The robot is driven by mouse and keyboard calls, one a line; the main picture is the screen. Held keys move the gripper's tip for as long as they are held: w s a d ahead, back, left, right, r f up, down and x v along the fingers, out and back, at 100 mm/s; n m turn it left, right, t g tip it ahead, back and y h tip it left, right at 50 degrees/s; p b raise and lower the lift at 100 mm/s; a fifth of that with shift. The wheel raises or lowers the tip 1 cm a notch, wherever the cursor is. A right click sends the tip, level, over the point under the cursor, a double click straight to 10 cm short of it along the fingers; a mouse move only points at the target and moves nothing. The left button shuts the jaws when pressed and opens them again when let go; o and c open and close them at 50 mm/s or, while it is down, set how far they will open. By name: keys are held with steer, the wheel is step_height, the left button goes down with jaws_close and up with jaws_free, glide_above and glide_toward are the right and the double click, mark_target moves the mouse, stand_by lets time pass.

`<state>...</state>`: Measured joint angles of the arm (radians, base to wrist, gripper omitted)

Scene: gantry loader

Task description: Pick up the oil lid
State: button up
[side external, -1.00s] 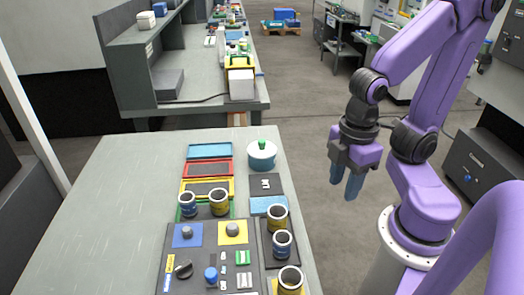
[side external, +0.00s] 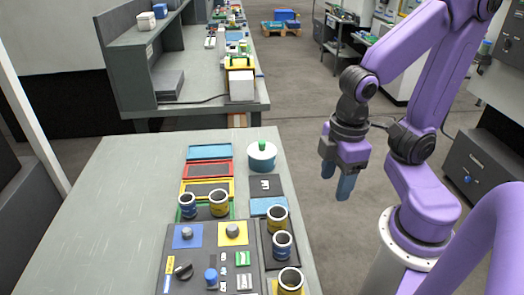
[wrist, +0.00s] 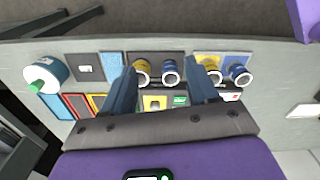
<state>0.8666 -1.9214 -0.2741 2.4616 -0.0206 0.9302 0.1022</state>
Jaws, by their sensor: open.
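A round white and teal container (side external: 262,160) stands at the far right part of the bench, with a green knob (side external: 262,145) on its pale top; this seems to be the oil lid, though no label is readable. In the wrist view the container (wrist: 52,70) is at the far left, with its green knob (wrist: 36,87) clear. My gripper (side external: 337,182) is open and empty, pointing down, off the bench's right edge and to the right of the container. In the wrist view its blue fingers (wrist: 162,70) stand apart, the container outside them.
The grey bench (side external: 100,220) is bare on its left. Several blue and yellow ringed cylinders, such as one at the front (side external: 290,280), stand on it near a panel (side external: 205,262) with knobs. Blue, red and yellow trays (side external: 209,151) lie left of the container.

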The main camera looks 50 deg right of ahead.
steer(key=w+a+r+m+h, duration=0.1)
steer(key=w+r+m, duration=0.1)
steer(key=w+m, duration=0.55)
steer(key=m+h, duration=0.4)
steer(key=m, duration=1.5)
glide_toward(262, 142)
steer(key=x, duration=0.3)
steer(key=shift+s, duration=0.2)
steer(key=shift+t, duration=0.3)
steer(key=shift+x, duration=2.85)
steer(key=shift+w, duration=0.15)
jaws_close()
